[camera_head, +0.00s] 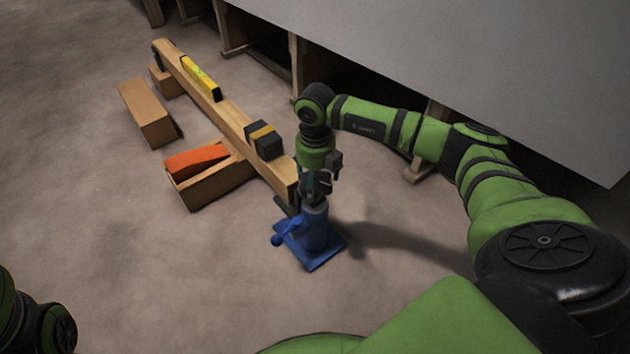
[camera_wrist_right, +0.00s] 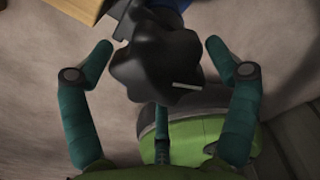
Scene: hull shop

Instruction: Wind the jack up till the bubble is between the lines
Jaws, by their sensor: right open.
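The blue jack (camera_head: 313,232) stands on its square base plate on the floor, at the near end of the wooden beam (camera_head: 228,105). A black lobed knob (camera_wrist_right: 155,62) with a white mark fills the middle of the right wrist view. My right gripper (camera_head: 316,188) is above the jack, pointing down. In the wrist view its teal fingers (camera_wrist_right: 160,48) are spread around the knob, with gaps at both sides. The yellow spirit level (camera_head: 201,78) lies on the beam; its green vial shows, but the bubble is too small to read. My left gripper is out of view.
The large grey hull panel (camera_head: 480,70) overhangs at right. The left floor is clear.

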